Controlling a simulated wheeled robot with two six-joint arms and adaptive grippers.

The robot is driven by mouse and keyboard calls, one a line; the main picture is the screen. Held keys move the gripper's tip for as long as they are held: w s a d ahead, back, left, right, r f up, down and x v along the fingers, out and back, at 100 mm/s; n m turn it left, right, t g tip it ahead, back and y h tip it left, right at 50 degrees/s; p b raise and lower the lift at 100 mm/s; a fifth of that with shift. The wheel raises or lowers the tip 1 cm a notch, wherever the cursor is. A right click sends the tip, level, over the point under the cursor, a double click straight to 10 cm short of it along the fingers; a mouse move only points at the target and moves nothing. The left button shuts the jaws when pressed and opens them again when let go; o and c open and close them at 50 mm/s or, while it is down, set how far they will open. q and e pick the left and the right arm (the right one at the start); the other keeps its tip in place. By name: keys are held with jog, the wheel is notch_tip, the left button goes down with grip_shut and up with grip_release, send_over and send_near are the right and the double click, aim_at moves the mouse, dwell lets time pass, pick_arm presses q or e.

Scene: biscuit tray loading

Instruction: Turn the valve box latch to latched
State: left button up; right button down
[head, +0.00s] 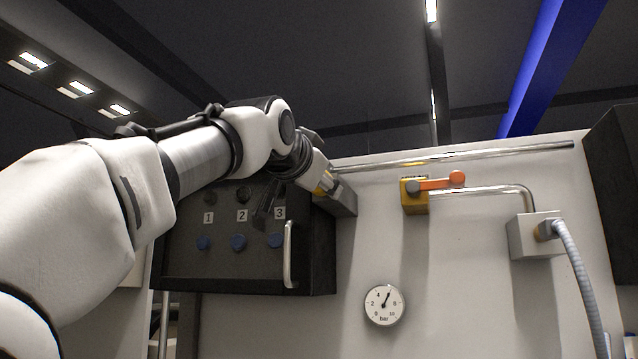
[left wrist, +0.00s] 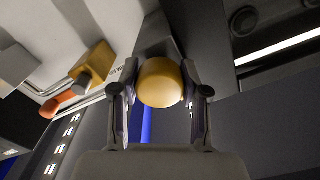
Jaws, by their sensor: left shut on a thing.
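My left gripper (head: 324,184) is shut on a round yellow knob (left wrist: 160,83), which sits between its two fingers in the left wrist view. In the head view the hand partly covers this knob, and only a little yellow shows by the fingers. The knob is at a grey box (head: 343,202) at the right side of the dark cabinet, near its top. I take the knob to be the latch; I see no mark that tells its turned position. My right gripper is in neither view.
The dark cabinet (head: 180,262) has numbered blue knobs and an upright handle (head: 289,255). To the right are a yellow valve with an orange-tipped lever (head: 456,179), a pressure gauge (head: 384,305), pipes and a grey box with a hose (head: 582,285). The wall between is clear.

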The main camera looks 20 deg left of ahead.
pick_arm(q)
jog(key=shift+s+r, duration=0.15)
jog(key=shift+r, duration=0.15)
jog(key=o, duration=1.1)
jog(key=shift+o, duration=0.2)
jog(key=shift+f, duration=0.1)
jog(key=shift+f, duration=0.15)
